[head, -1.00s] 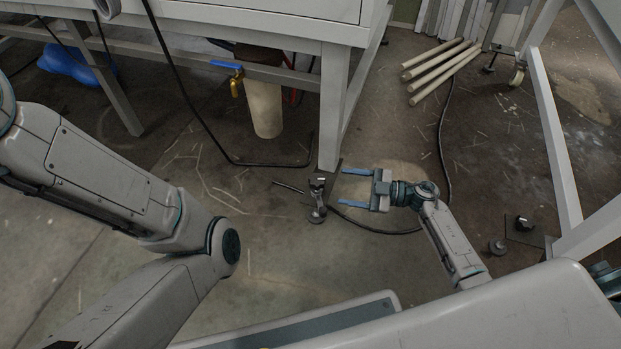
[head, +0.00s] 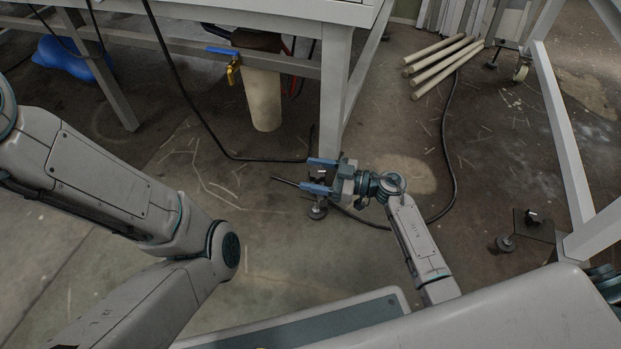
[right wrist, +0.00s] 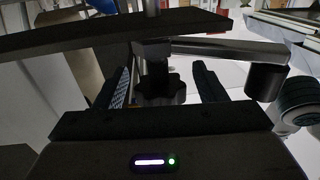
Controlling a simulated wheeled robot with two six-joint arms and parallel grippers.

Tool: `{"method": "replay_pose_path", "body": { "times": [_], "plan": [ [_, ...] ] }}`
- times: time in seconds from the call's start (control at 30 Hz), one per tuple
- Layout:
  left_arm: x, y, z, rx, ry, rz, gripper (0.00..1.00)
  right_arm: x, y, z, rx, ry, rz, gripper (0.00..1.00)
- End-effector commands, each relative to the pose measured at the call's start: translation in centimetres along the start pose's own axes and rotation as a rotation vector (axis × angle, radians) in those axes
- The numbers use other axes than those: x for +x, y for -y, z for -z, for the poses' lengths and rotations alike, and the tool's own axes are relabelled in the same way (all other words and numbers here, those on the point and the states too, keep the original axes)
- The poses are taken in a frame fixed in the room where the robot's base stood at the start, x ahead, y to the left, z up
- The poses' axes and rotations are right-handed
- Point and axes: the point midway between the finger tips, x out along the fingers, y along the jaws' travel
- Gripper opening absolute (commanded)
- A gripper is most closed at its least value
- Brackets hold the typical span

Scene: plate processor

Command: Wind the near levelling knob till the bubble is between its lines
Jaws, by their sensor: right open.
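The near levelling knob (head: 319,175) is small and dark, at the foot of the bench leg in the head view. In the right wrist view it is a black lobed knob (right wrist: 161,88) under a dark flat plate (right wrist: 115,32). My right gripper (head: 318,174) is open, with its two blue fingers on either side of the knob. The right wrist view shows the fingers (right wrist: 164,88) flanking it, with gaps that look clear on both sides. A round foot (head: 317,212) is on the floor just below. I cannot make out the bubble or its lines. My left gripper is out of view.
The bench leg (head: 333,95) stands right behind the knob. A black cable (head: 447,150) curves over the floor nearby. A metal bar with a black end (right wrist: 265,80) lies close to the right finger. Wooden poles (head: 440,62) lie at the back right.

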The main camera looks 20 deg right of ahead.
Motion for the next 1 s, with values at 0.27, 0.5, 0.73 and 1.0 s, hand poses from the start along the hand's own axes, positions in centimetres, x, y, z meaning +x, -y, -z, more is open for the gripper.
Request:
{"method": "replay_pose_path", "body": {
  "times": [0.27, 0.5, 0.73, 1.0],
  "plan": [
    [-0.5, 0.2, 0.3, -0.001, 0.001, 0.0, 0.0, 1.2, 0.0, 0.0, 0.0, 0.001, 0.0, 0.64],
    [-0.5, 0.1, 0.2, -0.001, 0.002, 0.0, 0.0, 1.1, 0.0, 0.0, 0.0, 0.001, 0.0, 0.49],
    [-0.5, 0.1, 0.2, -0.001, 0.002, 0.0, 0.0, 1.1, 0.0, 0.0, 0.0, 0.001, 0.001, 0.2],
    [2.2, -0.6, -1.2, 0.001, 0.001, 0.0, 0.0, 1.2, 0.0, 0.6, 0.002, 0.008, 0.083, 0.2]
  ]
}}
